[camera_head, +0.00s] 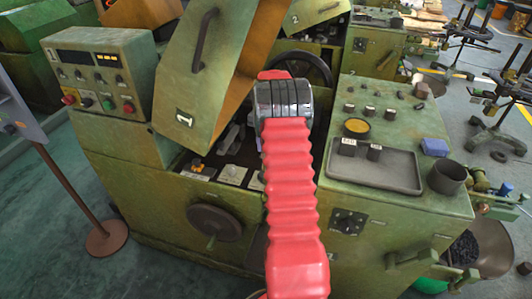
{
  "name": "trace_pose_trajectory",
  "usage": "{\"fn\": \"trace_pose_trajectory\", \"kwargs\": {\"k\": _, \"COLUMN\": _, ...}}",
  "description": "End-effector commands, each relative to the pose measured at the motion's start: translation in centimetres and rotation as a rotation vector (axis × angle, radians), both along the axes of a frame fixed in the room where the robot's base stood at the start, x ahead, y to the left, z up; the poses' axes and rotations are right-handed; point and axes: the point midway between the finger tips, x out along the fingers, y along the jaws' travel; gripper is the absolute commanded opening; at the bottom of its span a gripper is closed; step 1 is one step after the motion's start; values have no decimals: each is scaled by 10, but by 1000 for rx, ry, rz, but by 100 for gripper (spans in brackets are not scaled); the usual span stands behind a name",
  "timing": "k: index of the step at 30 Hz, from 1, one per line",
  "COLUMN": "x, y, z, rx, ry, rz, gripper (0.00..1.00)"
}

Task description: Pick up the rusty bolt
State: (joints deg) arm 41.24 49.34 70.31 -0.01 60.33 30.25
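I cannot make out a rusty bolt for certain. Several small dark pieces stand on the green machine top (455,200) at right, among them a dark brownish piece (421,90) near its back right corner, too small to identify. My red ribbed arm reaches up the middle of the view to a dark banded joint, with a bit of red beyond it. My gripper's fingers do not show. The arm hides part of the machine behind it.
A grey tray (395,178) holds two small labelled dark cylinders. A yellow-topped round pot (357,127), a blue block (435,147) and a dark cup (447,176) are nearby. A raised green cover (200,75) and control box (100,75) stand left.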

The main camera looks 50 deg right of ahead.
Motion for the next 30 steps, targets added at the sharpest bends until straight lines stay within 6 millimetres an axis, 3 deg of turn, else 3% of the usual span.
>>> {"fn": "trace_pose_trajectory", "kwargs": {"k": 8, "x": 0, "y": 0, "z": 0, "rx": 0, "ry": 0, "rz": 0, "gripper": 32}}
{"fn": "trace_pose_trajectory", "kwargs": {"k": 22, "x": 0, "y": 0, "z": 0, "rx": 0, "ry": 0, "rz": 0, "gripper": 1}}
{"fn": "trace_pose_trajectory", "kwargs": {"k": 30, "x": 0, "y": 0, "z": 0, "rx": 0, "ry": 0, "rz": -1, "gripper": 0}}
